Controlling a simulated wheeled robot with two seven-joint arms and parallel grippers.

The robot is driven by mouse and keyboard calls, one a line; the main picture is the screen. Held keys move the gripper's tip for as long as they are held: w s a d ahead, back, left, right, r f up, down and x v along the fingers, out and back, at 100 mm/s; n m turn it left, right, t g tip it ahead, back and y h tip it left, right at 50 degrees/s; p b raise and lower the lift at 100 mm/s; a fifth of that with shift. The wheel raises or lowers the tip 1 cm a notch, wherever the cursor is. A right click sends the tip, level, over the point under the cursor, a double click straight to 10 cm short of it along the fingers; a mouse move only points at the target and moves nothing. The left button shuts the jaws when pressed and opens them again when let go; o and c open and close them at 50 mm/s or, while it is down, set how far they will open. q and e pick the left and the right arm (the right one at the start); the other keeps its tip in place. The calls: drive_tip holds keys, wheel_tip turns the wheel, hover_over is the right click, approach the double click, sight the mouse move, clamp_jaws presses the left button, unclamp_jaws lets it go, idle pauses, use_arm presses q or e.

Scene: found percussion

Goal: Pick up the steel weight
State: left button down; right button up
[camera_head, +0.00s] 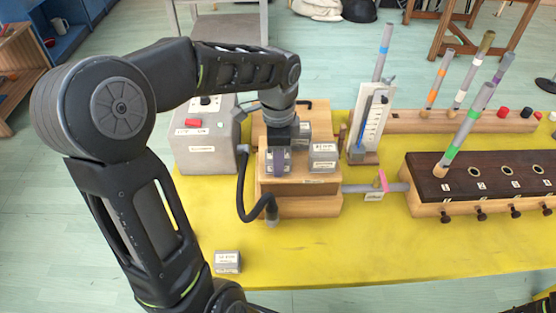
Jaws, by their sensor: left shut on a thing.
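My left arm reaches in from the left and bends down over a wooden box (300,187). My left gripper (279,163) points down at the box top and is shut on a small grey block, apparently the steel weight, mostly hidden by the fingers. I cannot tell whether the block touches the box top. A grey labelled block (322,156) sits just right of the gripper, and another (304,131) is partly hidden behind it. A separate grey labelled block (228,262) lies on the yellow table front. The labels are too small to read. My right gripper is out of view.
A grey machine (205,150) with a red switch stands left of the box. A white scale stand (371,120) stands at the right. A pipe (375,190) leads to a dark-topped chest (490,180) with coloured tubes.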

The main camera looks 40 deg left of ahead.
use_arm(q)
drive_tip(key=shift+r, duration=0.1)
wheel_tip(320, 180, up, 10)
drive_tip(key=shift+f, duration=0.1)
idle(0.6)
idle(0.5)
